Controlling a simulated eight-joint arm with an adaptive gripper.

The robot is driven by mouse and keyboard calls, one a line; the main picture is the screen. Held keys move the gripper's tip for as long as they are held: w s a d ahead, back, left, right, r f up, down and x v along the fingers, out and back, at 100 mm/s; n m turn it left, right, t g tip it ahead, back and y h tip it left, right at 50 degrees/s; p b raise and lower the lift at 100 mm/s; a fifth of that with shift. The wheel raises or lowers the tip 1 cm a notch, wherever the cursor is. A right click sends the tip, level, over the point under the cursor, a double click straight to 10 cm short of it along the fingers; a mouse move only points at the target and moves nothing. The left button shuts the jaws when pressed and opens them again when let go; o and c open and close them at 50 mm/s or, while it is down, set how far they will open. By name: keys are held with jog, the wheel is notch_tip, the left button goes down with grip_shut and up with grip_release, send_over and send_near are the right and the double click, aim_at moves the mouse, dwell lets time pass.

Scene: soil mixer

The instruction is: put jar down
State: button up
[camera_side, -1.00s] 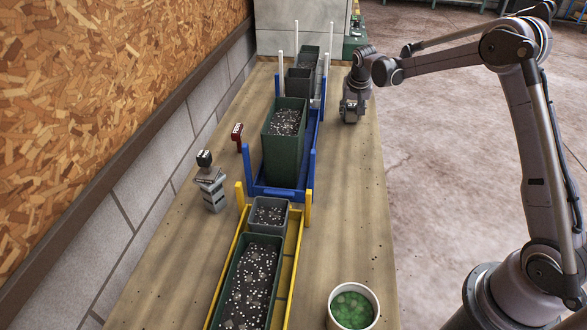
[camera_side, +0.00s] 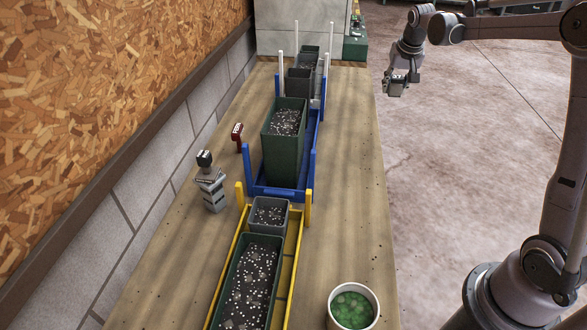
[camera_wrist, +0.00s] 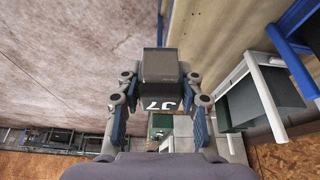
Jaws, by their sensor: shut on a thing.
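A dark, boxy jar (camera_wrist: 160,66) with white marks on its lower part is held in my gripper (camera_wrist: 160,92) in the wrist view. The fingers press on it from both sides. In the side view my gripper (camera_side: 398,86) is at the upper right, beyond the table's right edge with the floor behind it. The jar is too small there to tell apart from the fingers. It is clear of the table (camera_side: 352,190).
A white round tub (camera_side: 375,310) of green pieces stands at the front right. Green bins (camera_side: 285,155) with speckled soil stand in blue and yellow racks (camera_side: 297,235) along the table's middle. A red tool (camera_side: 238,135) and grey stand (camera_side: 213,190) are left.

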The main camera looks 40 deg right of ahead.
jog(key=s+a+r+n+y, duration=0.1)
jog(key=s+a+r+n, duration=0.2)
jog(key=s+a, duration=0.45)
jog(key=s+a+r+n+y, duration=0.1)
jog(key=s+a+r+n, duration=0.2)
jog(key=a, duration=0.8)
jog(key=n+y, duration=0.3)
jog(key=n, duration=0.4)
send_near(342, 259)
jog(key=shift+w+a+f+t, duration=0.4)
jog(key=shift+w+a+f, duration=0.2)
jog(key=shift+w+f, duration=0.2)
jog(key=shift+f, duration=2)
jog(key=shift+f, duration=0.15)
jog(key=o, duration=1.2)
